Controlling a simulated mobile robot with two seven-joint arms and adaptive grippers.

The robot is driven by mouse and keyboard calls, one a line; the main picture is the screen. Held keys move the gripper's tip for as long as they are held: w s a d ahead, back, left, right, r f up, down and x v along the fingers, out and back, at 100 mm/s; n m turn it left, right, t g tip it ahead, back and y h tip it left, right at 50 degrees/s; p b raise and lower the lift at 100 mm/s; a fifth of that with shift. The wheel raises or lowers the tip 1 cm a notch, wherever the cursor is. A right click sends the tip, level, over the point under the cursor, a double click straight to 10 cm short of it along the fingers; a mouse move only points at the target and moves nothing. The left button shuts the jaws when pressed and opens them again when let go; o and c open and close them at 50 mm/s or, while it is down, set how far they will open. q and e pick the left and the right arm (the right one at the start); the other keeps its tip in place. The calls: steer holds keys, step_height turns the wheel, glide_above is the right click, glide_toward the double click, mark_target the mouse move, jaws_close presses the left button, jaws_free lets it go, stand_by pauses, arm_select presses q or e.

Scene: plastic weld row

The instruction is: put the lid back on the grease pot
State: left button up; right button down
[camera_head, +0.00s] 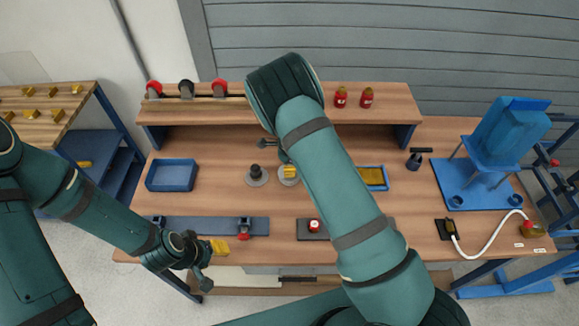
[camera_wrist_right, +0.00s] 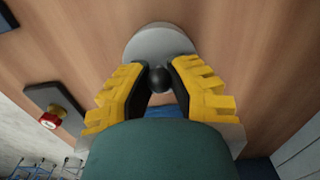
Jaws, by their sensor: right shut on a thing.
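My right gripper (camera_head: 290,172) is over the middle of the bench, with its yellow fingers pointing down. In the right wrist view the gripper (camera_wrist_right: 157,85) is shut on a round black knob, which I take to be that of the lid (camera_wrist_right: 158,77). A grey disc (camera_wrist_right: 158,42) shows around and beyond the knob; whether it is lifted is unclear. In the head view, a second grey disc with a dark upright piece (camera_head: 257,172) stands just left of the gripper, probably the grease pot. My left gripper (camera_head: 217,247) hangs at the front edge, its opening unclear.
An empty blue tray (camera_head: 172,175) is at left and a yellow-filled blue tray (camera_head: 372,178) at right. A red button (camera_head: 314,226) sits at the front. Red bottles (camera_head: 340,97) stand on the back shelf. A blue stand (camera_head: 505,140) is far right.

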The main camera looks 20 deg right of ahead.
steer(key=shift+c, duration=1.6)
jaws_free()
steer(key=shift+r, duration=0.2)
steer(key=shift+r+p, duration=2.55)
steer(key=shift+r, duration=0.8)
jaws_close()
steer(key=shift+f, duration=0.3)
